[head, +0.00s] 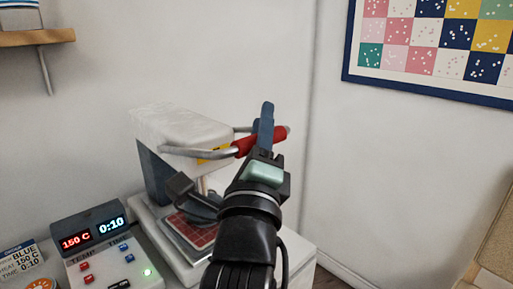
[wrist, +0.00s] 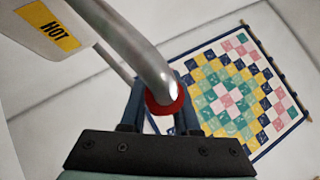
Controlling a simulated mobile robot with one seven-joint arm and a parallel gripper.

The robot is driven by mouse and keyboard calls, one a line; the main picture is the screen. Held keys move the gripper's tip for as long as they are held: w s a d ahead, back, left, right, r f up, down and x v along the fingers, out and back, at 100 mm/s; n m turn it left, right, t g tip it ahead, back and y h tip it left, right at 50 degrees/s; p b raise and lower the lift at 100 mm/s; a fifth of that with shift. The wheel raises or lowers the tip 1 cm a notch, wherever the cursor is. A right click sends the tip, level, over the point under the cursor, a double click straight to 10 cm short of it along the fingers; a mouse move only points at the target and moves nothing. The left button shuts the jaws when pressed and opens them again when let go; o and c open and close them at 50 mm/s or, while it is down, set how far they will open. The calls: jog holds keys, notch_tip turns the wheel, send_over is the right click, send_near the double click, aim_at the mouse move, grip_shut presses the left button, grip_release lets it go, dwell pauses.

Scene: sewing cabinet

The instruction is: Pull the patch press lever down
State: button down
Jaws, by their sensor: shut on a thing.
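The patch press (head: 182,130) is a white machine with a grey metal lever (head: 190,151) that ends in a red handle grip (head: 246,146). The lever stands out roughly level at the height of the press head. My gripper (head: 266,130) is shut on the red grip. In the wrist view, the red grip (wrist: 165,106) sits between the two fingers of my gripper (wrist: 160,110), and the lever's metal bar (wrist: 135,45) runs up to the left. A red checked patch (head: 195,232) lies on the press bed, partly hidden by my arm.
A control box with displays (head: 90,228) reading 150 C and 0:10 stands at lower left, beside a button panel (head: 115,270). A yellow HOT label (wrist: 50,25) is on the press head. A quilt (head: 440,45) hangs on the wall. A shelf (head: 38,37) is at upper left.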

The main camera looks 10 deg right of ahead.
notch_tip(320, 180, down, 7)
jog(key=m+t+h+b, duration=0.1)
jog(key=m+h+b, duration=0.2)
jog(key=b, duration=1)
jog(key=shift+s+d+r+m, duration=0.2)
jog(key=shift+s+d+m, duration=0.15)
jog(key=shift+s+m, duration=0.15)
jog(key=shift+f+b, duration=0.1)
jog(key=shift+b, duration=0.4)
jog(key=shift+d, duration=0.1)
jog(key=c, duration=0.7)
grip_release()
jog(key=shift+s, duration=0.1)
jog(key=shift+o, duration=0.2)
jog(key=b+v, duration=0.3)
jog(key=v, duration=1)
